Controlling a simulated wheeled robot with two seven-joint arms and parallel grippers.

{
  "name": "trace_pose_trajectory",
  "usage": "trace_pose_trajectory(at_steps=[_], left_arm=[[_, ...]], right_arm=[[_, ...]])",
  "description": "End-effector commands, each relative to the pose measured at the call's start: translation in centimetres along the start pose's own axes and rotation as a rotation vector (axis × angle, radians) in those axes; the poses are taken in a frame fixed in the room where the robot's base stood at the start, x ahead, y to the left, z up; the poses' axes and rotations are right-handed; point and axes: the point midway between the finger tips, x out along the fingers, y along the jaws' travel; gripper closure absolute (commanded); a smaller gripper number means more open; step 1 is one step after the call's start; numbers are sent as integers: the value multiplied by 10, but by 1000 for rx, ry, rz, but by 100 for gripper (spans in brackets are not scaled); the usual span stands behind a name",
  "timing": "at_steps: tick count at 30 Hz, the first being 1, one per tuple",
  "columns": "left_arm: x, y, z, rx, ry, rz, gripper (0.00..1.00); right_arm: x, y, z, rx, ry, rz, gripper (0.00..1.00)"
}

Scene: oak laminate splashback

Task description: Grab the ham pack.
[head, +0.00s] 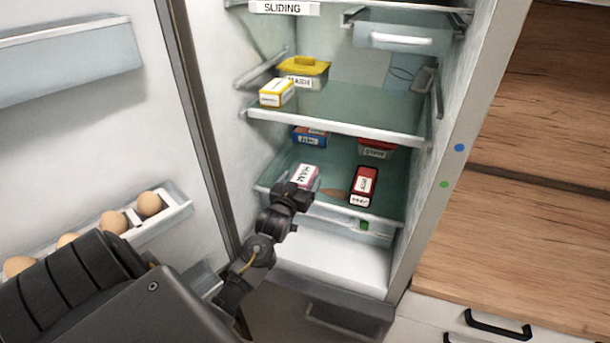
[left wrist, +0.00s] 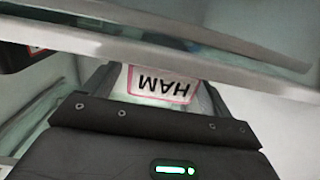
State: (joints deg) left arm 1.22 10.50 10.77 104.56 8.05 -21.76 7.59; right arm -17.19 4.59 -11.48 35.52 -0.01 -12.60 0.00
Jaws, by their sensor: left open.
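The ham pack (head: 305,174) is a small white box with a pink border, on the lower glass shelf of the open fridge. My left gripper (head: 294,193) is right in front of it in the head view and hides its lower part. In the left wrist view the pack (left wrist: 161,84) shows its HAM label upside down. It lies between the open fingers of the left gripper (left wrist: 160,80), and I cannot tell whether they touch it. My right gripper is not in view.
A red box (head: 364,185) lies to the right on the same shelf (head: 335,193). A blue pack (head: 311,136) and a red tub (head: 376,149) stand behind. The shelf above (head: 340,122) is close overhead. The fridge door with eggs (head: 113,221) is at left.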

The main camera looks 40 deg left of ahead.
Motion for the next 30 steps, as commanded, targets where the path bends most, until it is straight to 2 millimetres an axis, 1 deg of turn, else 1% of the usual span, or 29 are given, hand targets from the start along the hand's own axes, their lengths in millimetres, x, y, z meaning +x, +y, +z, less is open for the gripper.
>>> trace_pose_trajectory(at_steps=[1,4,11,12,24,30], left_arm=[[7,0,-1,1,-2,0,15],[14,0,0,1,-2,0,15],[16,0,2,1,-1,0,15],[16,0,2,1,-1,0,17],[16,0,2,1,-1,1,69],[16,0,1,1,0,1,69]], right_arm=[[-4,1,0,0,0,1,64],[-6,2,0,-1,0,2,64],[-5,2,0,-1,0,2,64],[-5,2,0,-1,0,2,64],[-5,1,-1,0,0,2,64],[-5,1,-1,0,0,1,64]])
